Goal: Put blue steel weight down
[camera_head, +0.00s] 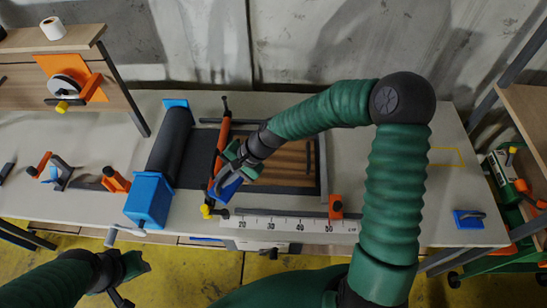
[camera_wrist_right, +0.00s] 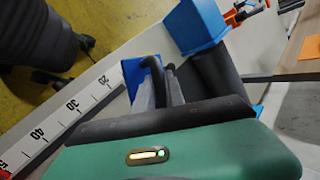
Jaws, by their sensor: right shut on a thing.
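In the right wrist view the weight (camera_wrist_right: 132,72) shows partly behind the dark fingers (camera_wrist_right: 163,82). I cannot tell whether its underside touches anything. A second blue weight (camera_head: 468,219) with a dark handle lies near the table's right end. My left gripper (camera_head: 135,270) is in front of the table's front edge, empty, with its fingers apart.
The white table (camera_head: 400,215) carries a dark roller with blue end blocks (camera_head: 149,198), an orange bar (camera_head: 222,140), a numbered ruler (camera_head: 270,222) and an orange clamp (camera_head: 335,206). A yellow outline (camera_head: 446,164) marks clear tabletop at right. A wooden shelf (camera_head: 50,39) stands back left.

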